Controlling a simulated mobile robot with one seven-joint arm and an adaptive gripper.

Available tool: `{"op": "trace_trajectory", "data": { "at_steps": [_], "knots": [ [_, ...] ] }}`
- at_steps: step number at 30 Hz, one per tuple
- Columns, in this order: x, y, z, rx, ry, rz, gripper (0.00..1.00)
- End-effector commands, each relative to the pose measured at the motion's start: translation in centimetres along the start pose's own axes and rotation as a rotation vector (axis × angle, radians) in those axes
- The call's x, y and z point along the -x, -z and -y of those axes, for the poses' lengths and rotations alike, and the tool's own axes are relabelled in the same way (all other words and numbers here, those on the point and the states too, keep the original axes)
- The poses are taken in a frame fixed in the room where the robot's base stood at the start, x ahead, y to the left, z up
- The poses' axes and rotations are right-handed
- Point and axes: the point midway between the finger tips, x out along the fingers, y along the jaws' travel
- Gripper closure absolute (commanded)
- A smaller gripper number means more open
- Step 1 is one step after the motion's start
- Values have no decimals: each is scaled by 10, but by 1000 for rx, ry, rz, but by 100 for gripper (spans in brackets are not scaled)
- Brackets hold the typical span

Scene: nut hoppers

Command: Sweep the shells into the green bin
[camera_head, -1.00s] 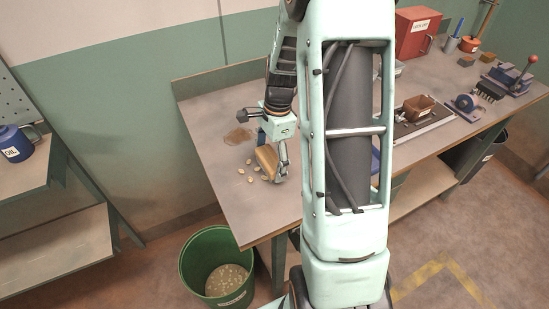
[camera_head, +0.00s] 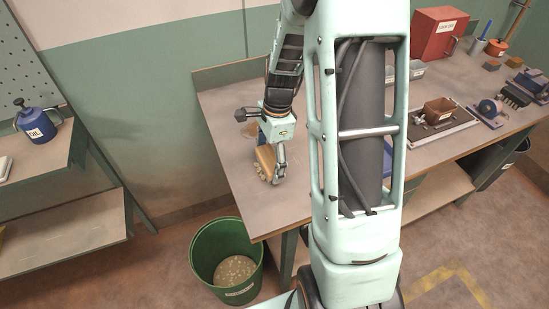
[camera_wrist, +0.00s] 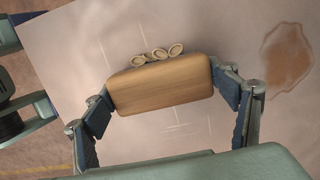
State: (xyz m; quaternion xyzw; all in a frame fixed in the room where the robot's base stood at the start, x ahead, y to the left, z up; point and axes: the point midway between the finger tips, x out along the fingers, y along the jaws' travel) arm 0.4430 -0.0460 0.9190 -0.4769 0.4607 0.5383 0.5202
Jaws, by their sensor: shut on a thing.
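My gripper (camera_head: 274,150) is low over the workbench near its left end, shut on a wooden block (camera_wrist: 160,84), which also shows in the head view (camera_head: 264,158). Both fingers press on the ends of the block in the wrist view. A few pale shells (camera_wrist: 159,54) lie on the bench in a row against the block's far long side. In the head view the shells are largely hidden by the block and gripper. The green bin (camera_head: 203,284) stands on the floor below the bench's front left corner, with pale bits on its brownish bottom.
A brown stain (camera_wrist: 286,57) marks the bench beside the block. A brown box (camera_head: 438,110) on a dark plate, a red box (camera_head: 437,32) and a blue vise stand farther right. The bench's front left is clear.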

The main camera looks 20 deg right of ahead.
Motion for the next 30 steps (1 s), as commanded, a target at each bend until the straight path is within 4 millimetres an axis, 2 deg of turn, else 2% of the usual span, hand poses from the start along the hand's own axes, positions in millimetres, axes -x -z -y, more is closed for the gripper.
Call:
{"op": "trace_trajectory", "data": {
  "at_steps": [4,13,24,30],
  "knots": [
    [-1,-11,0,2,1,-1,40],
    [-2,-20,0,2,1,0,40],
    [-5,-44,0,1,0,0,40],
    [-6,-48,0,0,1,0,40]
  ]
}}
